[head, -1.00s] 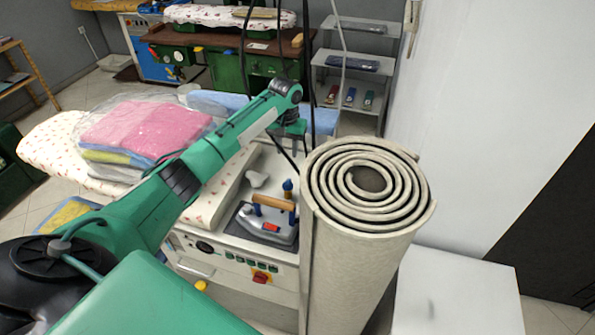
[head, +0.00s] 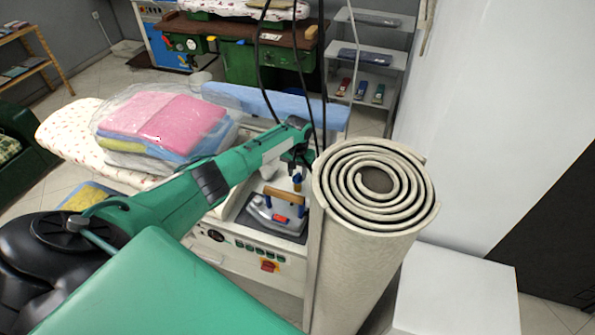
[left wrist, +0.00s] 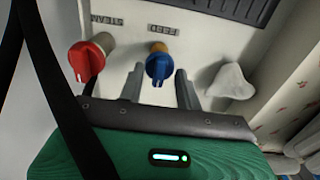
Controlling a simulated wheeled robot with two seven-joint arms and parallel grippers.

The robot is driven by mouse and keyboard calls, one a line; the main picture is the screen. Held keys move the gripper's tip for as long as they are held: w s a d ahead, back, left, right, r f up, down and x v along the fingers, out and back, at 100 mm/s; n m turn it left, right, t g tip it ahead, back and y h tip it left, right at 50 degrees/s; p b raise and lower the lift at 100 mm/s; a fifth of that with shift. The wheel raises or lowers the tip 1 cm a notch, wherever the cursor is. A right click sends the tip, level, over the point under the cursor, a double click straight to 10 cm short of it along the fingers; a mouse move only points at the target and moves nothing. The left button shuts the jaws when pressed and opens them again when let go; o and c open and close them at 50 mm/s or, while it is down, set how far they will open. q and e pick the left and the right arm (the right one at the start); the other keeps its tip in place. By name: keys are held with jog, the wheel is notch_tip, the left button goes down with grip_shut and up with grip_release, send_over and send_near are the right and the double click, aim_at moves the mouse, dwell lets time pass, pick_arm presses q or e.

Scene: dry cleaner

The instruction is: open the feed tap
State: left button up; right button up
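The feed tap (left wrist: 158,64) is a blue knob on a brass-coloured stem, beside a FEED label (left wrist: 162,30) that reads upside down in the left wrist view. A pale mark on the knob points down in that view. In the head view the blue tap (head: 297,181) shows just below my left gripper (head: 298,158). In the left wrist view my left gripper (left wrist: 159,72) is open, with one finger on each side of the blue knob. I cannot tell whether the fingers touch it. A red STEAM tap (left wrist: 87,60) is to the left. My right gripper is not in view.
A black cable (left wrist: 60,100) crosses the left wrist view close to the gripper. A white lump-shaped piece (left wrist: 231,82) is right of the fingers. An iron (head: 278,212) sits on the machine top, and a rolled beige carpet (head: 365,245) stands close on the right.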

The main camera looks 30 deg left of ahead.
pick_arm(q)
jog(key=shift+f, duration=0.1)
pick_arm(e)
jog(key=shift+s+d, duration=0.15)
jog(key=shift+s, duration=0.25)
pick_arm(q)
grip_shut()
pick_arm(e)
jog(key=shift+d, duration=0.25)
pick_arm(q)
jog(key=shift+m, duration=0.3)
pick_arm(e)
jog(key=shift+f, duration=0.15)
pick_arm(q)
jog(key=m+b, duration=0.1)
jog(key=m, duration=0.3)
jog(key=shift+m, duration=0.4)
jog(key=m+b, duration=0.1)
jog(key=m, duration=0.2)
jog(key=shift+m, duration=0.3)
jog(key=m+b, duration=0.1)
jog(key=m, duration=0.4)
jog(key=shift+m+b, duration=0.65)
jog(key=shift+m, duration=1.15)
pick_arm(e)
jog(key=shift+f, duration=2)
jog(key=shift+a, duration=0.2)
